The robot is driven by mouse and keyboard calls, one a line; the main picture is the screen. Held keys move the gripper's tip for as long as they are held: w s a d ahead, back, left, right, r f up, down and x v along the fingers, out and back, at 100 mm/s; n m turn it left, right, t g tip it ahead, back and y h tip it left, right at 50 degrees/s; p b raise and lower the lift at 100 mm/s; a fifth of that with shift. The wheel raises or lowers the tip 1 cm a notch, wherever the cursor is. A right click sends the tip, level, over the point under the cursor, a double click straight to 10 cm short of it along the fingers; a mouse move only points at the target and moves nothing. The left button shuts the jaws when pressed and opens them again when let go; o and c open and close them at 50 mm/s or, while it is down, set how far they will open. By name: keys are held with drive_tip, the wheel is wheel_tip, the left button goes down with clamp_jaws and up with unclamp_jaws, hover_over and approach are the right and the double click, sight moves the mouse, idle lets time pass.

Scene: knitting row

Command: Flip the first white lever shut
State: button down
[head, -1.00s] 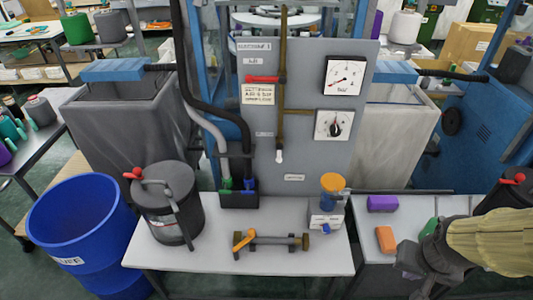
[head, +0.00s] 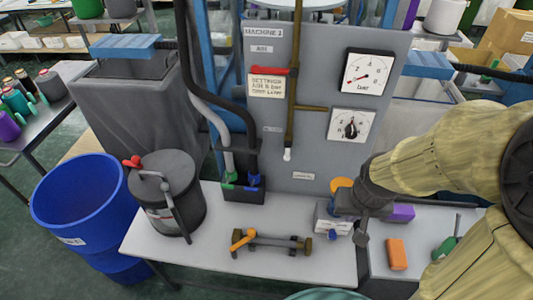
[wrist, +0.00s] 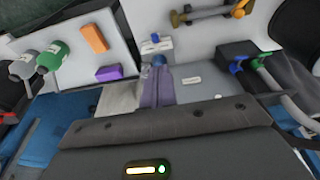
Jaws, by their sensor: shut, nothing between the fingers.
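A small white piece (head: 288,154) points straight down at the lower end of the brass pipe on the grey machine panel (head: 320,120) in the head view. It is the only white lever-like part I can make out, and I cannot tell its open or shut position. My gripper (head: 361,238) is shut and empty, pointing down, to the right of and below this piece and well apart from it. The box and knob also show in the wrist view (wrist: 155,45).
A red lever (head: 268,71) lies level on the pipe above. Two dials are at the panel's right. A dark lidded pot (head: 165,185) and an orange-handled brass valve (head: 272,242) stand on the table (head: 200,258). Purple and orange blocks lie right. A blue bin (head: 80,215) stands left.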

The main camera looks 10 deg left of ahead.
drive_tip(key=shift+w+a, duration=0.15)
drive_tip(key=shift+w, duration=0.15)
drive_tip(key=w+a+f+n+t+y+b, duration=0.1)
drive_tip(key=w+a+f+n+t+b, duration=0.1)
drive_tip(key=w+f+n+t+b, duration=0.25)
drive_tip(key=w+a+f+n+t+b, duration=0.25)
drive_tip(key=w+f+n+b, duration=0.2)
drive_tip(key=w, duration=0.35)
drive_tip(key=w+a+f+n+t+y+b, duration=0.2)
drive_tip(key=a+n+t+y+b, duration=0.1)
drive_tip(key=n, duration=0.4)
drive_tip(key=w+a+f+n+t+y+b, duration=0.2)
drive_tip(key=a+n+t+y+b, duration=0.1)
drive_tip(key=a+n, duration=0.5)
drive_tip(key=shift+w+a+y+b, duration=0.15)
drive_tip(key=shift+w+y+b, duration=0.1)
drive_tip(key=shift+y+b, duration=0.7)
